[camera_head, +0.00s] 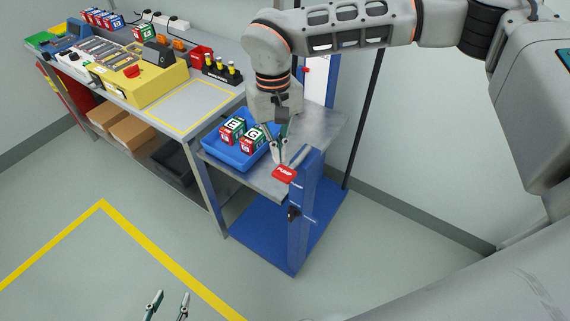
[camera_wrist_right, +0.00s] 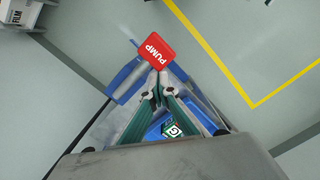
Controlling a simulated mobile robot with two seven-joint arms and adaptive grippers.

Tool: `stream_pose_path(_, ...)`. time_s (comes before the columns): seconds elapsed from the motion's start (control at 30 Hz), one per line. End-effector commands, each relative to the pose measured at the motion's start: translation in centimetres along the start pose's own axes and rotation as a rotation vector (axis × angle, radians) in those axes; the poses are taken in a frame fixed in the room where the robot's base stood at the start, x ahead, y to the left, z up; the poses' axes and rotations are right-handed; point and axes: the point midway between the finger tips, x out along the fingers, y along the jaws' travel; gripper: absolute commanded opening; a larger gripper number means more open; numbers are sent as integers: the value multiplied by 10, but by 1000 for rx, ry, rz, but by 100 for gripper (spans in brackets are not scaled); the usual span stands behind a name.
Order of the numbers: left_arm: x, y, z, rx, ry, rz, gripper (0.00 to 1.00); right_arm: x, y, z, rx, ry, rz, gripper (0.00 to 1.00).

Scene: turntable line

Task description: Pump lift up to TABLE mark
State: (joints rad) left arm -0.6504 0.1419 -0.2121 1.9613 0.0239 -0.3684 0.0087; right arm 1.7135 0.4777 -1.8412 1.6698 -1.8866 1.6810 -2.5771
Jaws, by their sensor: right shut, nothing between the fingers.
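The lift has a blue frame (camera_head: 303,225) and a grey platform (camera_head: 318,128), which stands close to the height of the workbench top beside it. A red pump pad labelled PUMP (camera_head: 285,174) sits at the platform's near edge by the front post; it also shows in the right wrist view (camera_wrist_right: 158,48). My right gripper (camera_head: 277,160) is shut and empty, its tips just beside the pad; I cannot tell whether they touch it. My left gripper (camera_head: 171,295) is open and empty over the floor at the bottom. I cannot read a TABLE mark.
A blue tray (camera_head: 211,156) with printed cubes (camera_head: 253,138) stands on the platform. The workbench (camera_head: 137,100) at left carries a yellow box (camera_head: 150,84) and a yellow-outlined bare area. Yellow floor lines (camera_head: 150,243) bound free floor in front.

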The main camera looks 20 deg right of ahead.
Motion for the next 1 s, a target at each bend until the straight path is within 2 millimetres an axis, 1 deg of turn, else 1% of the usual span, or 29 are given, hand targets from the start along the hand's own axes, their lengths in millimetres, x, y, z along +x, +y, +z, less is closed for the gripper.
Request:
stream_pose_path(0.17,0,0,-1,-2,2,0,40,-29,0,-1,1,5,0,0)
stream_pose_path(0.4,0,0,-2,-2,3,0,40,-79,0,-1,1,5,-1,0)
stream_pose_path(0.53,0,0,-2,-3,3,0,40,-99,-1,0,0,4,-1,0)
stream_pose_path(0.7,0,0,-2,-3,3,0,40,-113,0,0,0,2,0,0)
stream_pose_path(1.0,1,0,-2,-3,3,0,40,-116,0,0,0,1,-1,0)
